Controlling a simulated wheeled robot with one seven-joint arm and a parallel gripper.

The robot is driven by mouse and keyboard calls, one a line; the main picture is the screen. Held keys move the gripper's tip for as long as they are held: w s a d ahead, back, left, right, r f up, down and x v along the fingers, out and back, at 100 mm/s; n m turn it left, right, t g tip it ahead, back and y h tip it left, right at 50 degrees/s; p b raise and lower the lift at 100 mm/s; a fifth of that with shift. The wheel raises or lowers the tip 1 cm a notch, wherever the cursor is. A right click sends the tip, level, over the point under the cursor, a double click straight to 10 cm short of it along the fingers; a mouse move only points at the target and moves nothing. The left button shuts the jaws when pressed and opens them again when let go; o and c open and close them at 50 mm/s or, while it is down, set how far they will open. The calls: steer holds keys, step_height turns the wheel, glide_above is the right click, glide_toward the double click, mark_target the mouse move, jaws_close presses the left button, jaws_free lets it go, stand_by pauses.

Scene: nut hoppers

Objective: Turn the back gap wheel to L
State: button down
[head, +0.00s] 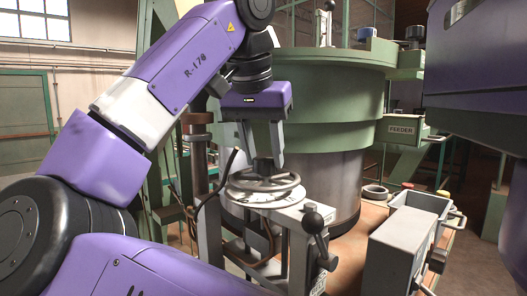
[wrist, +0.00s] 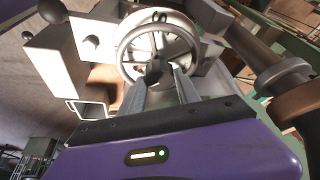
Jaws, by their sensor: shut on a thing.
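The gap wheel (head: 244,185) is a grey metal handwheel with spokes. It lies flat on a post bracket in front of the green and steel feeder bowl. A pale dial plate (head: 250,195) shows under its rim; its letters are too small to read in the head view. My gripper (head: 262,160) points down over the wheel, shut on the wheel's dark knob (head: 264,166). In the wrist view the wheel (wrist: 158,27) shows beyond the fingers (wrist: 163,85), with the round dark knob (wrist: 155,71) between the fingertips.
A grey box (head: 395,250) and an open tray (head: 420,203) sit on the bench to the right. The feeder bowl (head: 325,110) rises close behind. A brown post (head: 198,150) stands to the left.

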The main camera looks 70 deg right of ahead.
mark_target(272, 182)
steer(key=n+t, duration=0.1)
steer(key=n, duration=0.3)
steer(key=shift+s+t, duration=0.1)
steer(key=shift+t, duration=0.3)
steer(key=shift+n+t+y+p, duration=0.4)
steer(key=shift+n+t, duration=0.1)
steer(key=shift+n, duration=1.2)
steer(key=c, duration=0.9)
jaws_free()
steer(key=shift+b+v, duration=0.6)
steer(key=shift+v, duration=3.3)
steer(key=shift+s, duration=0.1)
